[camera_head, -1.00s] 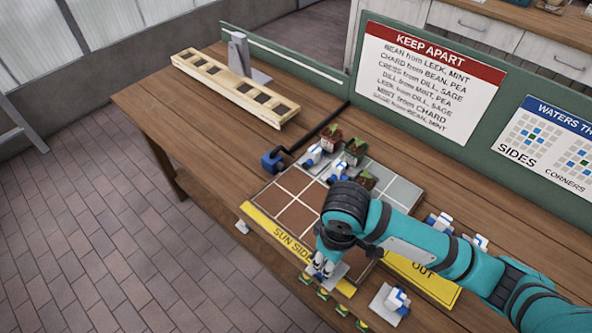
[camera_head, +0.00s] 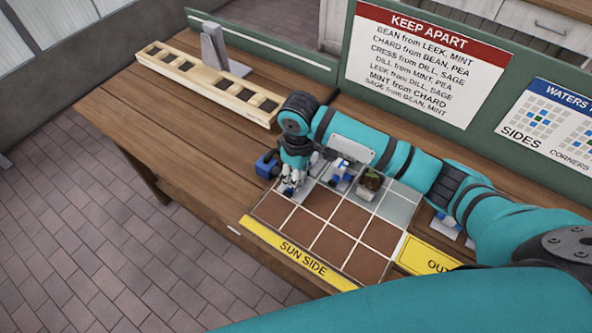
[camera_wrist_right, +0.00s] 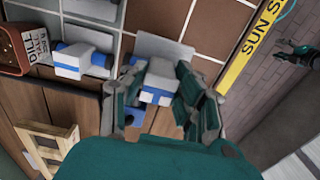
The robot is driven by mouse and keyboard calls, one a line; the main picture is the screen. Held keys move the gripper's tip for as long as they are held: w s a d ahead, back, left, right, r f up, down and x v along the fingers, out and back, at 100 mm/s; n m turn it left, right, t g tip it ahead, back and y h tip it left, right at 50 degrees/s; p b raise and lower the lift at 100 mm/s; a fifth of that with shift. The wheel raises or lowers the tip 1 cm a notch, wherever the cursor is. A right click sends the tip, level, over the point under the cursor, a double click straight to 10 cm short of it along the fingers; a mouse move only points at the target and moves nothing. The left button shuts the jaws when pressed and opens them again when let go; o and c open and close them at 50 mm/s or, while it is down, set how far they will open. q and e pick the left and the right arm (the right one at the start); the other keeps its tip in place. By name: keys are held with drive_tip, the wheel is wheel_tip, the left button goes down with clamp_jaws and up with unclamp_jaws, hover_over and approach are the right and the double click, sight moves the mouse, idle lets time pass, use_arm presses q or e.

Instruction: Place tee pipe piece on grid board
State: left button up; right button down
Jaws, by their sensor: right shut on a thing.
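My right gripper (camera_head: 290,187) is over the back-left corner of the grid board (camera_head: 331,242). It is shut on a white-and-blue pipe piece (camera_wrist_right: 159,78), seen between its fingers in the right wrist view. A pale square plate (camera_wrist_right: 162,48) shows at the piece, over or on a cell; I cannot tell whether it touches the board. In the head view the fingers mostly hide the piece. Another white-and-blue piece (camera_head: 342,170) stands on a back cell. What looks like my left gripper (camera_wrist_right: 300,52) is far off at the wrist view's upper right, its jaws unclear.
A blue fitting (camera_head: 267,164) with a dark pipe is close to the gripper's left. A wooden slotted rack (camera_head: 210,82) lies at the back left. Several front brown cells are bare behind the yellow SUN SIDE strip (camera_head: 298,254).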

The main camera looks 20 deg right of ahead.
drive_tip(key=w, duration=0.3)
drive_tip(key=shift+d, duration=0.1)
drive_tip(key=shift+w+f+p, duration=0.1)
drive_tip(key=shift+f+p, duration=0.2)
drive_tip(key=shift+f, duration=0.1)
drive_tip(key=shift+f+p, duration=0.3)
drive_tip(key=shift+f, duration=1.2)
drive_tip(key=shift+f, duration=0.1)
drive_tip(key=c, duration=1)
unclamp_jaws()
wheel_tip(320, 180, up, 12)
drive_tip(key=b, duration=0.1)
